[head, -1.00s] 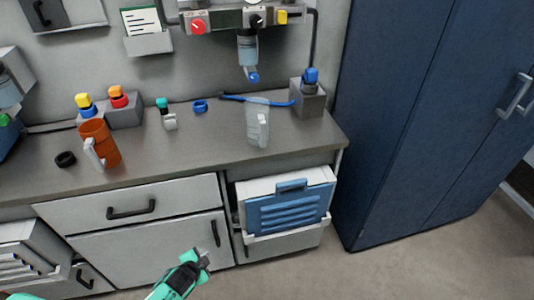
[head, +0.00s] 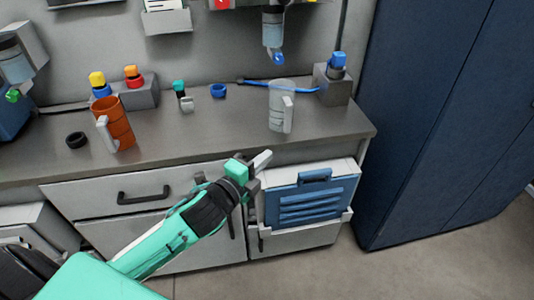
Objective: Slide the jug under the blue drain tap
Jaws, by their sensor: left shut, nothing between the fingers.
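A clear grey jug (head: 281,106) with a white handle stands upright on the counter (head: 205,133), near its front right part. The blue drain tap (head: 277,58) hangs under a clear filter bowl (head: 272,29) on the wall, above and behind the jug. A thin blue hose runs behind the jug. My left gripper (head: 262,161) is shut and empty, in front of the counter's front edge, below and left of the jug and apart from it. My right gripper is not in view.
An orange jug (head: 117,128) and a black ring (head: 76,140) stand on the left of the counter. A blue ring (head: 218,91) lies behind left of the clear jug. A grey block with a blue knob (head: 337,69) stands right. A blue cabinet (head: 430,110) stands at right.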

